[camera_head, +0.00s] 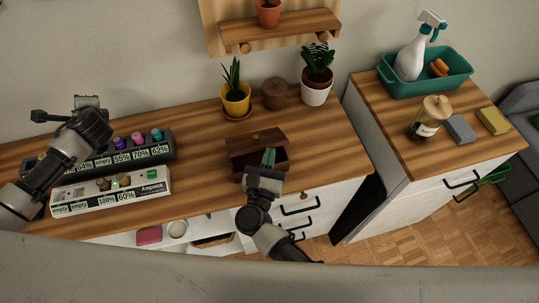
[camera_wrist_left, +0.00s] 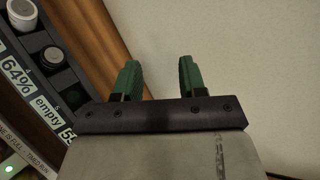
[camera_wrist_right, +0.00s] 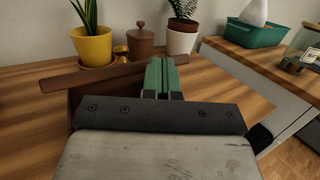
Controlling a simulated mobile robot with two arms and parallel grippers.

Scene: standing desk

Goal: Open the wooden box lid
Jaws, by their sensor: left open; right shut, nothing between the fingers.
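The wooden box (camera_head: 240,166) stands near the front edge of the desk, with its dark reddish lid (camera_head: 256,141) at the back. A dark gap shows below the lid, which looks raised at the front. In the right wrist view the lid (camera_wrist_right: 85,78) is a thin tilted slab with a small brass knob (camera_wrist_right: 120,52) above it. My right gripper (camera_head: 268,158) is at the box's front opening, its green fingers (camera_wrist_right: 160,76) shut and empty, overlapping the lid in view. Contact cannot be told. My left gripper (camera_wrist_left: 158,78) is open and empty, above the desk's left side.
A dark rack (camera_head: 170,148) and white charger strip (camera_head: 158,190) fill the desk's left. A yellow plant pot (camera_head: 236,106), brown lidded jar (camera_head: 274,94) and white plant pot (camera_head: 316,95) stand behind the box. Desk right of the box is clear.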

